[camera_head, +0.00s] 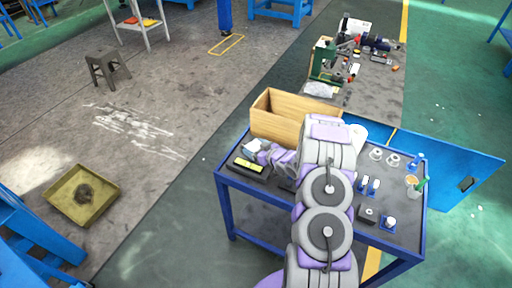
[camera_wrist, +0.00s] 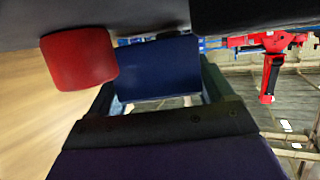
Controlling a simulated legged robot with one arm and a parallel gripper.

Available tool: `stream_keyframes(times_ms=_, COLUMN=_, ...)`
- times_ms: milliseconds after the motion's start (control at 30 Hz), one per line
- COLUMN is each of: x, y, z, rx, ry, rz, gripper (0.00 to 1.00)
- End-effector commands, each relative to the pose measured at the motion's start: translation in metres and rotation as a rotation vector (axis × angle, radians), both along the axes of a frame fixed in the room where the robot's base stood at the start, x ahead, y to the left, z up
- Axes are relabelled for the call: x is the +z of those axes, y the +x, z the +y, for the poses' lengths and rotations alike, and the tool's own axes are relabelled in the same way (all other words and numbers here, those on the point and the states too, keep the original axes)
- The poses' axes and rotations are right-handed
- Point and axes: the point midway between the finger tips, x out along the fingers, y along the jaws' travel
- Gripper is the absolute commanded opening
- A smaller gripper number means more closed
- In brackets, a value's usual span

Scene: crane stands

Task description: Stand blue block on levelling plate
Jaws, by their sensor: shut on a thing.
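The blue block (camera_wrist: 157,68) shows in the wrist view between the two fingers of my gripper (camera_wrist: 158,85), which is shut on it. In the head view my gripper (camera_head: 263,150) is low over the left part of the blue-framed table, in front of the wooden box. The block cannot be made out there. A flat dark piece with a yellow strip (camera_head: 249,168) lies at the table's left edge, just below my gripper; I cannot tell if it is the levelling plate. Whether the block touches anything is unclear.
A wooden box (camera_head: 283,112) stands at the table's back left. A red block (camera_wrist: 80,58) is close left of the blue block in the wrist view. Small blue-and-white parts (camera_head: 369,185), rings (camera_head: 376,154) and a cup (camera_head: 412,181) occupy the table's right side. My arm covers the middle.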

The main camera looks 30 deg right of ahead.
Motion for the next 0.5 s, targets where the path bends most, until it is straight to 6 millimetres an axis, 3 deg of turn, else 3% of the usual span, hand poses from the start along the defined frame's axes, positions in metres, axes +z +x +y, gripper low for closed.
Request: stream_keyframes(times_ms=500, x=-0.0028, y=0.0004, z=-0.0013, rx=0.000, ry=0.001, rz=-0.002, gripper=0.27)
